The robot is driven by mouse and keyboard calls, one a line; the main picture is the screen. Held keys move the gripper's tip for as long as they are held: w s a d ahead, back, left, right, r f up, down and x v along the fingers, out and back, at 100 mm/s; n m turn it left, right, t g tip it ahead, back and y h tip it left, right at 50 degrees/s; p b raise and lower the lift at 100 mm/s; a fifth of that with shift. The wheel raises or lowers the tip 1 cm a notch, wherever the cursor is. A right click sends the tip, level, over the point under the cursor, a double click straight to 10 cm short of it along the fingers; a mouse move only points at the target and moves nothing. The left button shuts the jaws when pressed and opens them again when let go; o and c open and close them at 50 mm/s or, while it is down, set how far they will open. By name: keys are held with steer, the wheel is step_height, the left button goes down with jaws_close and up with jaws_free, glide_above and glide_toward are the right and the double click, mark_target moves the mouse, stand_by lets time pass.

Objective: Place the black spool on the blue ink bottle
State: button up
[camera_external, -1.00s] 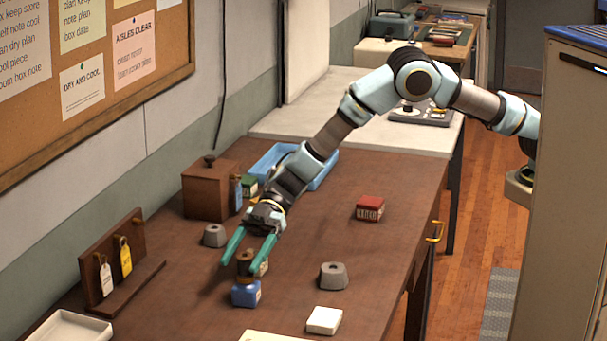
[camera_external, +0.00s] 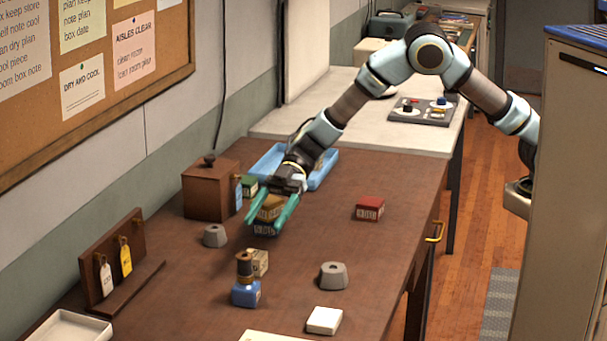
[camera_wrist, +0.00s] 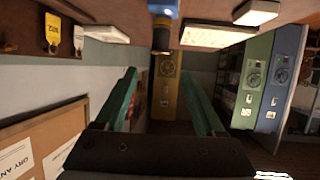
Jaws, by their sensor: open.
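The blue ink bottle (camera_external: 246,294) stands on the brown table. A dark spool (camera_external: 244,268) with a brownish middle sits upright on top of it. In the wrist view, which is turned over, the bottle (camera_wrist: 163,10) is at the top edge and the spool (camera_wrist: 162,38) hangs below it in the picture. My gripper (camera_external: 264,231) is open, with its green fingers behind and above the spool, clear of it. A yellow-brown object with a dark labelled front (camera_external: 268,212) shows between the fingers; I cannot tell its distance from them.
Grey weights (camera_external: 333,276) (camera_external: 214,236), a red box (camera_external: 369,208), a white block (camera_external: 323,320), a wooden box (camera_external: 210,192) and a blue tray (camera_external: 322,172) stand around.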

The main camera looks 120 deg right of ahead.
steer(key=s+r+m+h, duration=0.4)
steer(key=m+h, duration=0.1)
steer(key=h, duration=0.3)
steer(key=s+a+f+m+g, duration=0.1)
steer(key=s+a+f+g, duration=0.1)
steer(key=s, duration=0.9)
steer(key=s+a+f+m+g, duration=0.1)
steer(key=s+a+g, duration=0.3)
steer(key=s, duration=0.6)
steer(key=s+a+f+m+g, duration=0.1)
steer(key=s+a+f+g, duration=0.2)
steer(key=s+a, duration=0.3)
steer(key=s, duration=0.5)
steer(key=shift+s+a+m+h, duration=0.2)
steer(key=shift+s+m+h, duration=0.1)
steer(key=shift+m, duration=0.1)
